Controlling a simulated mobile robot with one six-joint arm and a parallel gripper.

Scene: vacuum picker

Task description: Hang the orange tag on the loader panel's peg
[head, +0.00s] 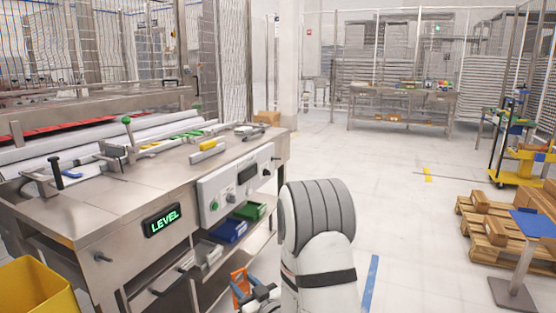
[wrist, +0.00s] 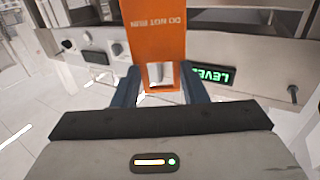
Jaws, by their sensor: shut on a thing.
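The orange tag (wrist: 158,42) reads "DO NOT RUN" upside down in the wrist view. Its lower end sits between the two dark fingers of my gripper (wrist: 160,88), which is shut on it. A pale grey piece shows at that end; I cannot tell what it is. In the head view the tag (head: 239,284) and my gripper (head: 258,295) are low, in front of the loader bench and partly hidden by my arm. A short peg (head: 103,257) sticks out of the bench front left of the LEVEL display (head: 163,220). The peg (wrist: 293,93) also shows at right in the wrist view, apart from the tag.
A control box (head: 232,187) with knobs projects from the bench front; a dark-tipped stub (head: 275,158) is at its right. Blue (head: 229,230) and green bins are on the shelf below. A yellow bin (head: 35,290) stands at lower left. Pallets (head: 500,225) lie right; the floor between is open.

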